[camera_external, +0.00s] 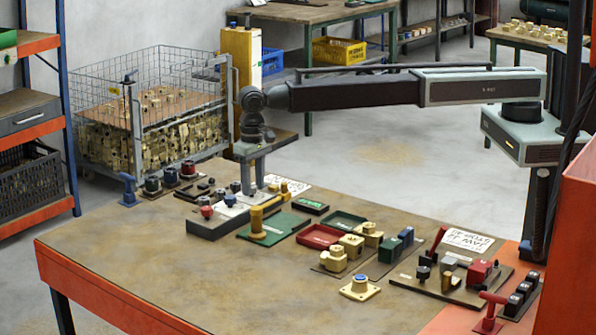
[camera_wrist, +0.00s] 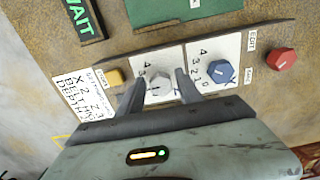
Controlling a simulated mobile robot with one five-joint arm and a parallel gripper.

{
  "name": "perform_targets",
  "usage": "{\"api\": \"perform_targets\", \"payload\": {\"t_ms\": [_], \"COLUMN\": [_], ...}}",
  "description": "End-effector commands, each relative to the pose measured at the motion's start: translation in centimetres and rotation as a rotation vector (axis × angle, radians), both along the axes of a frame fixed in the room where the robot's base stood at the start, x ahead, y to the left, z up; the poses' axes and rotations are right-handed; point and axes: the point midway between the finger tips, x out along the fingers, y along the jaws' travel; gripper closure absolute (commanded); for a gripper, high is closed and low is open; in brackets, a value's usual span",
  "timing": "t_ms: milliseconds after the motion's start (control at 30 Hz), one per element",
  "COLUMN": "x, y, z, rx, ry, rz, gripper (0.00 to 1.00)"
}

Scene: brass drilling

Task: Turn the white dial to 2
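The white dial (camera_wrist: 159,84) sits on a white numbered card on the dark control panel (camera_wrist: 262,35). In the wrist view my gripper (camera_wrist: 160,79) has one finger on each side of the dial, with narrow gaps appearing between fingers and dial. The digits 4, 3 and 1 show around it; the rest of the scale and the pointer are hard to make out. In the external view my gripper (camera_external: 255,188) points down over the panel (camera_external: 205,228), and the white dial cannot be made out.
A blue dial (camera_wrist: 221,71) with its own scale is right of the white one; a red knob (camera_wrist: 282,58) is farther right. A yellow button (camera_wrist: 114,77) and handwritten note (camera_wrist: 85,98) are left. A yellow post (camera_external: 257,222) stands close by. The table's front left is clear.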

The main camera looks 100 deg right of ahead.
Motion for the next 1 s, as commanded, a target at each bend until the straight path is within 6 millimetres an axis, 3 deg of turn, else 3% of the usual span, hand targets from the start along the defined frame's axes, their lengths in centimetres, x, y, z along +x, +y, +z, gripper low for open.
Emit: {"api": "perform_targets", "payload": {"t_ms": [433,800,1000], "x": [0.0,0.0,0.0], "y": [0.0,0.0,0.0], "z": [0.8,7.0,8.0], "rx": [0.0,0.0,0.0], "ry": [0.0,0.0,0.0], "rz": [0.001,0.0,0.0], "gripper": [0.49,0.49,0.49]}}
